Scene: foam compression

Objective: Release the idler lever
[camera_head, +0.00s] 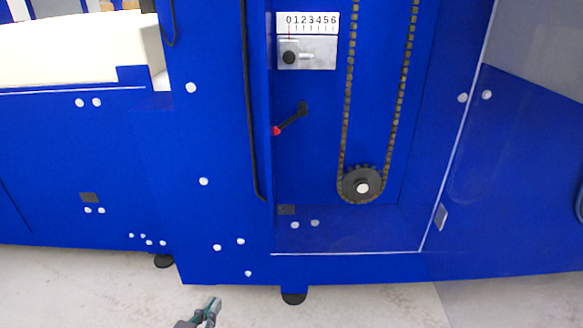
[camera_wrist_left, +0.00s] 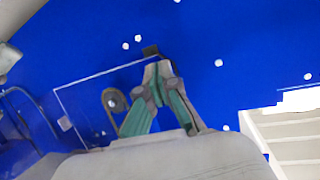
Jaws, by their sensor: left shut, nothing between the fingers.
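The idler lever (camera_head: 291,120) is a short black lever with a red tip, inside the recessed blue bay of the machine. It slants from its black pivot end at upper right down to the red tip at lower left. My left gripper (camera_head: 213,304) is at the bottom of the head view, in front of and well below the lever, apart from it. Its green-grey fingers are shut and empty; they also show in the left wrist view (camera_wrist_left: 158,70). I cannot make out the lever in the wrist view.
Right of the lever, a chain (camera_head: 347,110) runs down around a toothed sprocket (camera_head: 362,184). A numbered scale (camera_head: 308,22) with a metal block (camera_head: 307,53) sits above. A black cable (camera_head: 248,100) hangs along the bay's left edge. Pale floor (camera_head: 90,290) is free in front.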

